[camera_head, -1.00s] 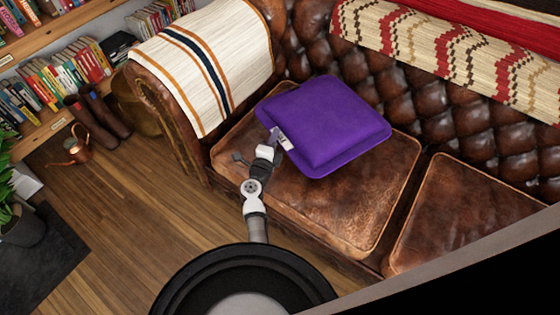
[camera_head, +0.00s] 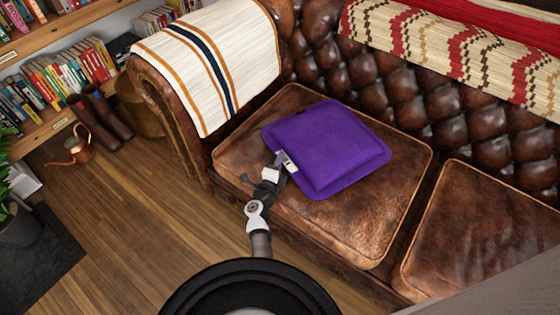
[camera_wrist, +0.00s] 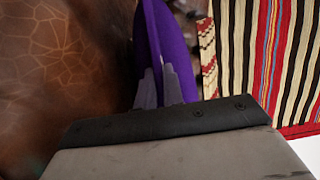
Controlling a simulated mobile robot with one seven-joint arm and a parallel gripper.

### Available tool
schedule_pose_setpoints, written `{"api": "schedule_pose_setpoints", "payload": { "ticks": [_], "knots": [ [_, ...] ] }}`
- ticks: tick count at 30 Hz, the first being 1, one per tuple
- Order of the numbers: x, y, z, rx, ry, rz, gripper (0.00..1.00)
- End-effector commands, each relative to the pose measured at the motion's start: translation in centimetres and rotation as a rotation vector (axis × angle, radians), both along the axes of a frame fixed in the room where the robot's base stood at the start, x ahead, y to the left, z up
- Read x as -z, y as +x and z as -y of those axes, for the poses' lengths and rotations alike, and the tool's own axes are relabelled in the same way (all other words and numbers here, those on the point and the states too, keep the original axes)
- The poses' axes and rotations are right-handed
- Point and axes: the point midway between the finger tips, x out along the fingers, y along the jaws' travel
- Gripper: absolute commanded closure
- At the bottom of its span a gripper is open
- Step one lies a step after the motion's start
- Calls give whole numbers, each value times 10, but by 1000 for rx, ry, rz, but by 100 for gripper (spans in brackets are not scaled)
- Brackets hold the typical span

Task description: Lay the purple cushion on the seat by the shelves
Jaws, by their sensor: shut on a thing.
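The purple cushion (camera_head: 328,146) is over the left seat (camera_head: 370,225) of the brown leather sofa, the one nearer the shelves (camera_head: 48,58). It looks nearly flat and close to the leather; I cannot tell whether it touches all along. My gripper (camera_head: 287,160) is shut on the cushion's left front edge. In the wrist view the gripper fingers (camera_wrist: 164,88) pinch the purple cushion (camera_wrist: 158,40), seen edge-on. The leather under the cushion is hidden.
A striped throw (camera_head: 212,58) covers the left armrest. A patterned blanket (camera_head: 450,50) hangs over the tufted backrest. Boots (camera_head: 95,120), a copper watering can (camera_head: 72,148) and a potted plant (camera_head: 15,215) stand on the floor at left. The right seat (camera_head: 485,235) is bare.

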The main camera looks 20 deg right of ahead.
Motion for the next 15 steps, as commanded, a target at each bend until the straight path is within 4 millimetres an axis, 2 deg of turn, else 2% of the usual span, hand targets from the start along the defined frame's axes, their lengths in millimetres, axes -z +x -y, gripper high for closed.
{"api": "schedule_pose_setpoints", "payload": {
  "ticks": [5, 6, 10, 15],
  "knots": [
    [2, 0, 0, 1, -3, 1, 100],
    [3, 0, 0, 0, 0, 0, 88],
    [3, 0, 0, 0, 0, 0, 71],
    [3, 0, 0, 0, 0, 0, 69]
  ]
}}
